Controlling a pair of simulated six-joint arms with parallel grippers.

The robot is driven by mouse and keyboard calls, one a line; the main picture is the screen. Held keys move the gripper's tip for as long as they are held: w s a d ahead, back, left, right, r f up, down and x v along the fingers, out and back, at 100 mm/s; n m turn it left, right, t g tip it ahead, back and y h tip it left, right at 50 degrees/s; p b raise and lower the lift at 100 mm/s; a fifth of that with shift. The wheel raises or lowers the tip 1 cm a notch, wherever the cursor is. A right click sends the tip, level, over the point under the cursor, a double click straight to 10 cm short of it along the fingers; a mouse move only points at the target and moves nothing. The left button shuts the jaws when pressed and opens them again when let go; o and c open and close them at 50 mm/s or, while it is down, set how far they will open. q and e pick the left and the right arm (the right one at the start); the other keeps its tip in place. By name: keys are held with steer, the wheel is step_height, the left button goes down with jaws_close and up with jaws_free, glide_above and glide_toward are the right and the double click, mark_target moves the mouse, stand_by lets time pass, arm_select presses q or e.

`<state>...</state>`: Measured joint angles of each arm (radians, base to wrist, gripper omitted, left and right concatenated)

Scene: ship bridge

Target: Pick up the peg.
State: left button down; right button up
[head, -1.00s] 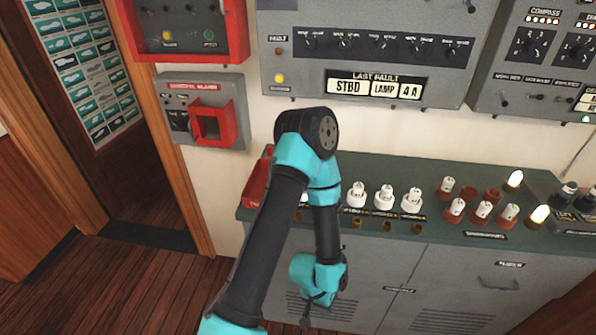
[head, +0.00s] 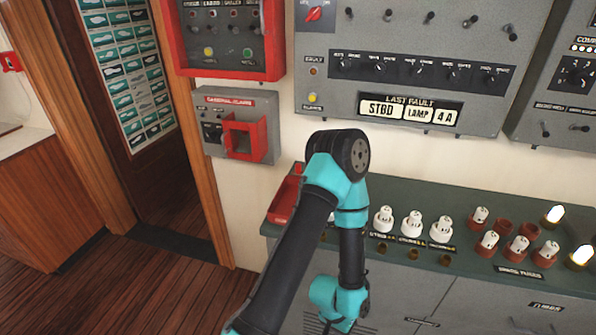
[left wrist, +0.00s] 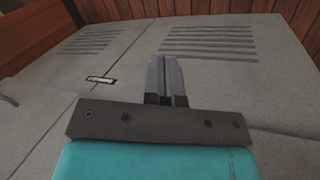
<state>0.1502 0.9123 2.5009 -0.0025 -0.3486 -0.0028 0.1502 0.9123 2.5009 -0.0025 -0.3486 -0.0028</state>
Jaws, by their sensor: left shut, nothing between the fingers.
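Several white pegs stand upright in holders on the green top of the grey console. Some sit in white holders, such as this white peg (head: 413,219); others sit in red-brown holders, such as this peg in a red-brown holder (head: 489,240). I cannot tell which one is the task's peg. My left arm reaches down in front of the console, and its gripper is at or below the head view's lower edge. In the left wrist view my left gripper (left wrist: 166,62) is shut and empty, facing the grey cabinet front, with no peg in that view. My right gripper is not in view.
A red tray (head: 284,199) sits on the console top's left end, partly behind my arm. A grey alarm box (head: 212,105) with a red guard hangs on the wall. Lit lamps (head: 553,215) stand at the right. A doorway and open wooden floor (head: 170,295) lie left.

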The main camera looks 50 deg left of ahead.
arm_select(q)
steer(key=c, duration=1.8)
jaws_free()
steer(key=o, duration=0.5)
